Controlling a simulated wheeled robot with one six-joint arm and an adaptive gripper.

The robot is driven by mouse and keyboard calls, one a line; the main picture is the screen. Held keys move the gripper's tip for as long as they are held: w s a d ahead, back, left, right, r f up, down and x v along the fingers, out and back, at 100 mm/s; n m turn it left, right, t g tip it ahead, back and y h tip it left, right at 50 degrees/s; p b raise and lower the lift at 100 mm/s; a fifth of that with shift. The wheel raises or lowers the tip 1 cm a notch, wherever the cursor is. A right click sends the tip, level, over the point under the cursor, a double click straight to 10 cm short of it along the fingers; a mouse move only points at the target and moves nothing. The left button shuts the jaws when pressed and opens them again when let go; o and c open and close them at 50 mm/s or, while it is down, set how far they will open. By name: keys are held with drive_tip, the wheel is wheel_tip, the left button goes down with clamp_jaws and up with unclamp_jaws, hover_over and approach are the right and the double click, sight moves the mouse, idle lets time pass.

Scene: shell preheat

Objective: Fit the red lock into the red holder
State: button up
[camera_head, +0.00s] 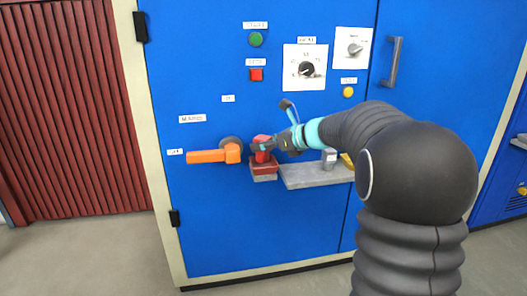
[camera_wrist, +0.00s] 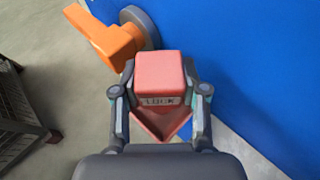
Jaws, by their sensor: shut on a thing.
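The red lock (camera_wrist: 159,73) is a block with a lettered label on its near face. My gripper (camera_wrist: 160,98) is shut on it, one finger at each side. In the head view the lock (camera_head: 261,147) is upright at my gripper (camera_head: 263,145), partly covered by the fingers. The red holder (camera_head: 264,168) is a small tray on a grey ledge on the blue cabinet, directly below the lock. In the wrist view a red pointed rim (camera_wrist: 160,124), apparently the holder's, shows under the lock. Whether the lock touches or sits in it, I cannot tell.
An orange handle (camera_head: 208,156) on a dark round mount is close left of the holder. A grey shelf (camera_head: 308,177) to the right carries a grey block (camera_head: 329,158) and a yellow thing (camera_head: 347,160). Knobs and buttons are above on the blue cabinet (camera_head: 205,60).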

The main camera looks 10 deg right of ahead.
drive_tip(key=shift+f, duration=0.95)
drive_tip(key=shift+f+b, duration=0.4)
drive_tip(key=shift+b, duration=0.05)
drive_tip(key=o, duration=1.2)
drive_tip(key=shift+r, duration=0.2)
drive_tip(key=shift+r+p, duration=0.3)
drive_tip(key=shift+p, duration=0.2)
drive_tip(key=v, duration=1.2)
